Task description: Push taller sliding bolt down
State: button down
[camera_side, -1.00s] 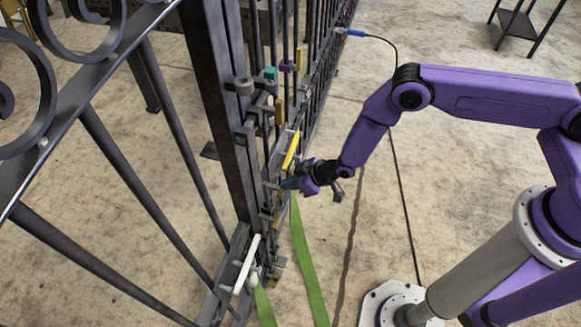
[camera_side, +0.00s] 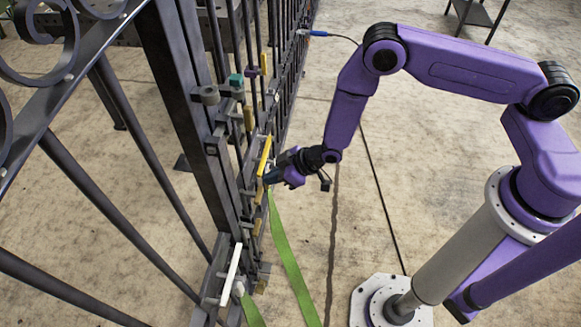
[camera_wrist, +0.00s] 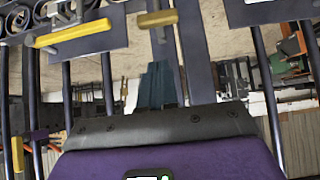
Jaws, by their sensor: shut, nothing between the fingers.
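My gripper (camera_side: 268,178) is shut and empty, close against the latch hardware of the dark metal gate (camera_side: 178,120) in the side view. A long yellow bar (camera_side: 264,156) stands upright on the gate, its lower end right by my fingertips; I cannot tell if they touch. A long white bar (camera_side: 231,272) sits lower and nearer the camera. Which of these is the taller sliding bolt is not clear. In the wrist view my teal fingers (camera_wrist: 157,86) are together, with a yellow bar (camera_wrist: 75,33) at upper left and a tan block (camera_wrist: 157,18) above.
A teal cap (camera_side: 236,80), a purple piece (camera_side: 252,72) and a grey ring (camera_side: 208,94) sit higher on the gate. Green straps (camera_side: 288,255) hang to the floor. A blue-tipped cable (camera_side: 318,34) meets the gate farther back. The floor right of the gate is mostly clear.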

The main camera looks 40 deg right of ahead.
jog(key=s+d+r+n+g+h, duration=0.1)
jog(key=s+d+r+g, duration=0.15)
jog(key=s+r, duration=0.55)
jog(key=s+d+r+n+g+h, duration=0.1)
jog(key=s+d+r, duration=0.3)
jog(key=r, duration=0.9)
jog(key=s+d+r+g+h, duration=0.1)
jog(key=s+d+r+h, duration=0.1)
jog(key=s+d+r, duration=0.3)
jog(key=s+d+r+n+g+h, duration=0.1)
jog(key=s+d+r+h, duration=0.1)
jog(key=s+d+r, duration=0.4)
jog(key=s+d, duration=0.3)
jog(key=s, duration=0.3)
jog(key=shift+d+r+n+g, duration=0.15)
jog(key=shift+d+n+g, duration=0.15)
jog(key=shift+d+g, duration=0.05)
jog(key=shift+w, duration=0.1)
